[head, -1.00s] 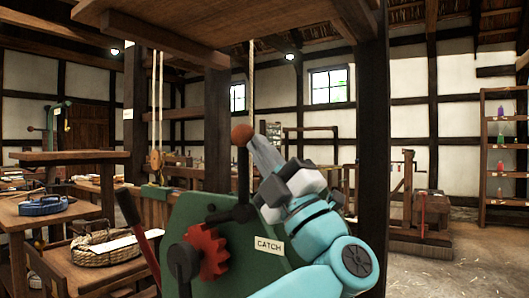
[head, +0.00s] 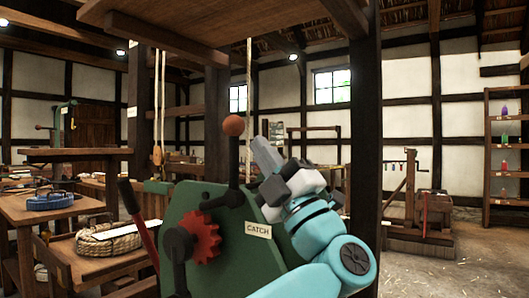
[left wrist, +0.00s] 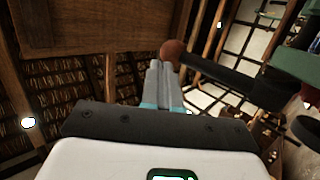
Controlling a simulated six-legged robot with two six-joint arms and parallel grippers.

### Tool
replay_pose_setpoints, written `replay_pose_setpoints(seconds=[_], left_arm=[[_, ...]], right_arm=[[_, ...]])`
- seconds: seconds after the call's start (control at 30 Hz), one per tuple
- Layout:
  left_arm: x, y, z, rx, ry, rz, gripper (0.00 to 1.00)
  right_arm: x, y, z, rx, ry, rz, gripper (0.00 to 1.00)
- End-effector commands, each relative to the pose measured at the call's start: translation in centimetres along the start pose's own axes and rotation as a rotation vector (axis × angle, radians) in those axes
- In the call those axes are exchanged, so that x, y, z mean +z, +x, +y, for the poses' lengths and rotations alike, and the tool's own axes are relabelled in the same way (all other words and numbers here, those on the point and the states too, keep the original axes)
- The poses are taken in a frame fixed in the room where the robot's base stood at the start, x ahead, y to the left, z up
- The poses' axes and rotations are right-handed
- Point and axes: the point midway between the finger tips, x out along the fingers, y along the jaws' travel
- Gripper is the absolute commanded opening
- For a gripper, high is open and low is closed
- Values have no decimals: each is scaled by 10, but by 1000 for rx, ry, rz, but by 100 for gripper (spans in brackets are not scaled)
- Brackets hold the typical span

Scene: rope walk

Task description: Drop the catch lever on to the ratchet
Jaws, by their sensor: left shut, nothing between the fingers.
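The catch lever (head: 234,160) is a black bar with an orange-brown ball knob (head: 234,125). It stands upright on a green housing (head: 240,255) labelled CATCH. A short black arm at its foot reaches left above the red toothed ratchet (head: 205,238); I cannot tell if they touch. My left gripper (head: 260,150) is shut and empty, just right of the lever and a little below the knob in the head view. In the left wrist view, the knob (left wrist: 172,50) shows close beyond the shut fingertips (left wrist: 160,68). My right gripper is not in view.
A dark post (head: 366,150) stands behind my left arm, with a wooden board (head: 200,30) overhead. A red handle (head: 138,225) sticks up left of the housing.

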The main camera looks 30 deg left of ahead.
Motion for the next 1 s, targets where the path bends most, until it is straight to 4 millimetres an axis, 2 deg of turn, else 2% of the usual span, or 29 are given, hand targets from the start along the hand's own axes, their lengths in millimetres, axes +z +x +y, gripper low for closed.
replay_pose_setpoints(seconds=[0.07,0.17,0.6,0.8,1.0], left_arm=[[1,-1,-4,0,1,0,0],[2,-15,1,2,-1,-4,0],[1,-84,14,1,0,-3,0],[1,-96,17,1,0,-2,0],[1,-98,18,1,0,-1,0]], right_arm=[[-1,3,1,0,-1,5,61],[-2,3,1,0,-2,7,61],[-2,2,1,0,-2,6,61],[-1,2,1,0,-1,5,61],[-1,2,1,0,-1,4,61]])
